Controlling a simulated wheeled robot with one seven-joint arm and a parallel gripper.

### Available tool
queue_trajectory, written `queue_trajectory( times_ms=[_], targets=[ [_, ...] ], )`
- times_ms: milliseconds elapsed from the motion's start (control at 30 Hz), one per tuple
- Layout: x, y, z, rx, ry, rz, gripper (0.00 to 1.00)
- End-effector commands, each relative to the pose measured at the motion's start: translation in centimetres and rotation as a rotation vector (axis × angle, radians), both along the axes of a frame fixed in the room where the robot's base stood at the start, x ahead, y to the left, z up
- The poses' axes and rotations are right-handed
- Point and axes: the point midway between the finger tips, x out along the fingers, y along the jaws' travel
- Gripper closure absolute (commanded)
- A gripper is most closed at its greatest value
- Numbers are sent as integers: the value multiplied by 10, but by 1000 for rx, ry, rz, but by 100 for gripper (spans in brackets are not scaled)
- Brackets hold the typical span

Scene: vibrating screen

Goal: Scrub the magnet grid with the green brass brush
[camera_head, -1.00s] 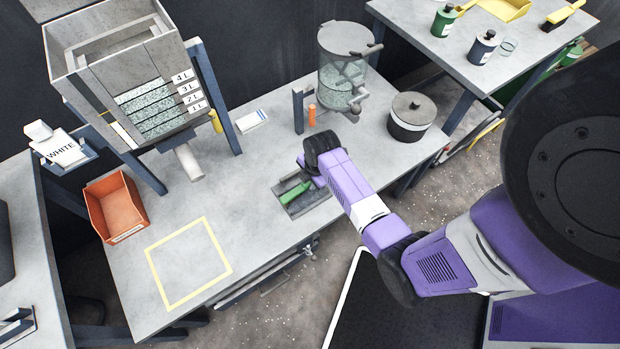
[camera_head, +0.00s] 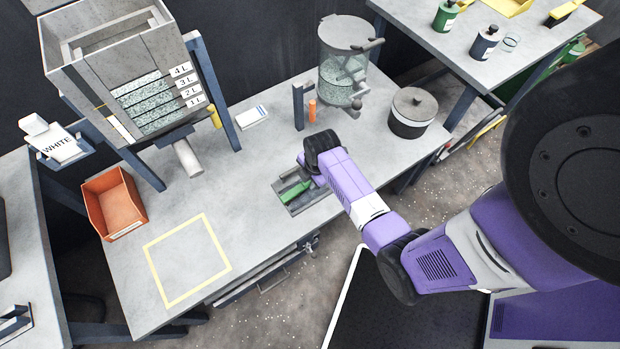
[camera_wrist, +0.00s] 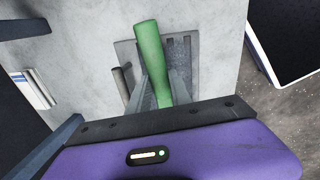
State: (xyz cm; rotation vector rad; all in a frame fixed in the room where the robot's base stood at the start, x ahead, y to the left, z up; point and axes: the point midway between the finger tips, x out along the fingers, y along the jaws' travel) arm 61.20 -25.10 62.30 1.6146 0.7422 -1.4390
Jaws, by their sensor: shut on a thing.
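The green brush (camera_head: 297,191) is in my gripper, over the grey magnet grid (camera_head: 296,209) on the bench. In the wrist view the brush's green handle (camera_wrist: 150,50) stands out between the two fingers of my gripper (camera_wrist: 161,92), which is shut on it. The grid's dark slots (camera_wrist: 187,50) show to the right of the handle. The brush's bristles are hidden, so I cannot tell if they touch the grid. In the head view my wrist hides the fingers and part of the grid.
An orange cylinder (camera_head: 312,110) and a dark post (camera_head: 298,107) stand behind my gripper. A lidded pot (camera_head: 411,113) and a glass vessel (camera_head: 343,65) stand further back. An orange bin (camera_head: 115,203) is at the left. The yellow-taped square (camera_head: 224,239) is empty.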

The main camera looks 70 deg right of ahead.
Motion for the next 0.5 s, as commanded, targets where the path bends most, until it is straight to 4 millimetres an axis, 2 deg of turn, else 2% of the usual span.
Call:
queue_trajectory(
  times_ms=[500],
  targets=[
    [0,0,-10,0,0,0,100]
  ],
)
